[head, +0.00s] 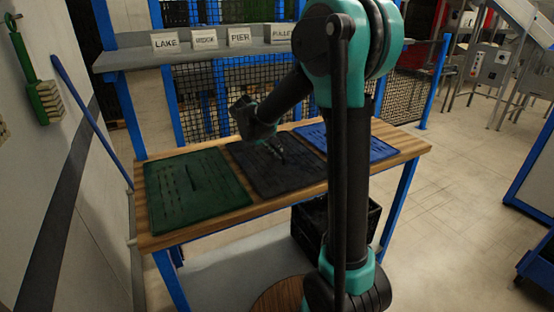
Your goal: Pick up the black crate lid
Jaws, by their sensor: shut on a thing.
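The black crate lid (262,178) lies between two other lids on a wooden-topped table, and my arm hides part of its right side. My gripper (279,158) is over the lid's upper middle, pointing down at it. The fingers are small and dark against the dark lid. They are shut on the black crate lid. The lid looks flat, and I cannot tell whether it is lifted off the table.
A green lid (190,190) lies to the left and a blue lid (368,147) to the right on the table (222,221). A black crate (309,226) stands below. Behind the table are a shelf (140,57) with name signs and a mesh fence.

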